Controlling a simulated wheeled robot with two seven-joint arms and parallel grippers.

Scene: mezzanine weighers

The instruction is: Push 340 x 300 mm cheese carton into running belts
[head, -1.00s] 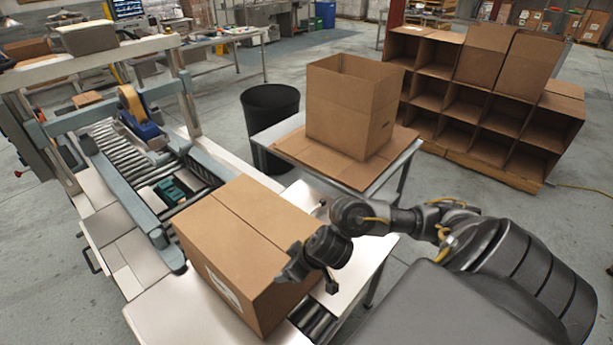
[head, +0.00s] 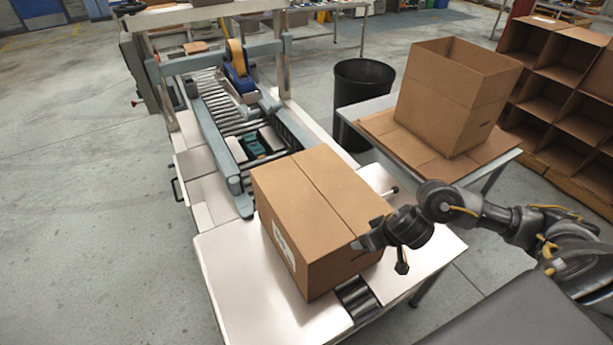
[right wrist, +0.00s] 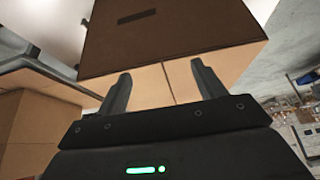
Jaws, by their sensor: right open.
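The brown cheese carton (head: 318,205) stands upright with its top flaps closed on the metal infeed table in front of the taping machine. A white label shows on its left side. The green belts (head: 262,142) lie just beyond the carton, between the machine's side rails. My right gripper (head: 368,241) is at the carton's near right side, close to its top edge; whether it touches cannot be told. In the right wrist view the carton (right wrist: 175,40) fills the space ahead of two spread, empty fingers (right wrist: 162,88). My left gripper is out of view.
The taping machine's roller bed (head: 222,108) and tape head (head: 238,68) lie beyond the belts. An open empty carton (head: 450,100) stands on a side table (head: 375,122) at right. A black bin (head: 362,92) stands behind. The table is bare left of the carton (head: 235,265).

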